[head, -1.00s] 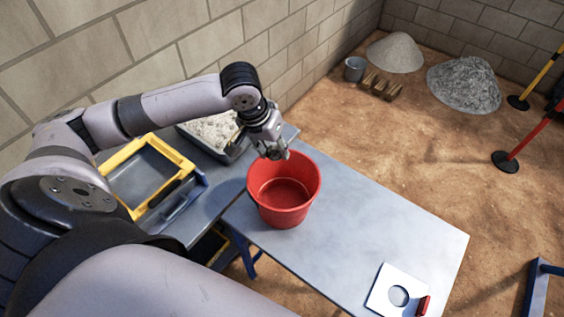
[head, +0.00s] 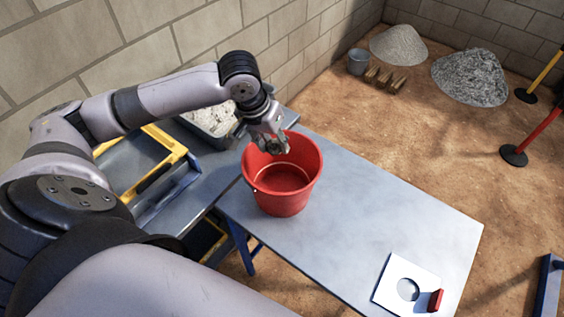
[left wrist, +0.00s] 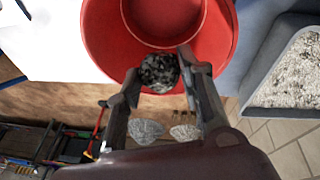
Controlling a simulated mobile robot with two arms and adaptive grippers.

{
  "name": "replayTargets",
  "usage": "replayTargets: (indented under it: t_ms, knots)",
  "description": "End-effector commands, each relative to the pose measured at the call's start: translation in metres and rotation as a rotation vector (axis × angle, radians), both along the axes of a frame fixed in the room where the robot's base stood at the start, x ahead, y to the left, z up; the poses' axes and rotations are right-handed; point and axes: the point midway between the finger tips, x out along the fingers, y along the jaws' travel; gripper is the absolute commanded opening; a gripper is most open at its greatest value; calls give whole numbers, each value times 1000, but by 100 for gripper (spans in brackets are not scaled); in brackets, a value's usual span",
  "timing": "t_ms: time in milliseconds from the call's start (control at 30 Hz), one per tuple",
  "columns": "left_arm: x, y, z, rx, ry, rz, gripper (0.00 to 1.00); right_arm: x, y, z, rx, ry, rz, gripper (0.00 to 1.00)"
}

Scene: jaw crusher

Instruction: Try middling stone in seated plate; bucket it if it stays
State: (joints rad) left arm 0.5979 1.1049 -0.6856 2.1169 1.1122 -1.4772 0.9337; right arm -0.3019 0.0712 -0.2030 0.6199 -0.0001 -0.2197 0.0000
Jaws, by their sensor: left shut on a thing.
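My left gripper (head: 277,148) is over the far rim side of the red bucket (head: 293,201) on the table. In the left wrist view my left gripper (left wrist: 163,78) is shut on a dark speckled stone (left wrist: 160,72), held over the inside of the bucket (left wrist: 222,40). The bucket looks empty as far as its floor shows. A white square plate (head: 388,281) with a round hole and a red handle lies at the table's near right end. My right gripper is not in view.
The grey table (head: 400,219) is clear between bucket and plate. A grey tray of pale gravel (head: 214,118) and a yellow-edged frame (head: 173,143) stand to the left. Gravel heaps (head: 470,79) lie on the floor beyond.

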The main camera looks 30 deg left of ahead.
Motion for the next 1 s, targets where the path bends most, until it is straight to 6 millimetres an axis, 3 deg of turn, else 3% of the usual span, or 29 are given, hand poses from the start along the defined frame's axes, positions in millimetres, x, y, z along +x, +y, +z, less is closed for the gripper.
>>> replayTargets:
  t_ms: [133,167,500,833,1000]
  knots:
    - [0,0,1,0,-1,0,0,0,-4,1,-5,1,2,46]
    - [0,0,1,0,-1,0,36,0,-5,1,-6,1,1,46]
    - [0,0,1,0,-1,0,58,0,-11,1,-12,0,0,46]
    - [0,0,2,0,0,0,58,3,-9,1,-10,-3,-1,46]
    - [-4,2,22,0,-4,0,58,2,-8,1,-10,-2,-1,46]
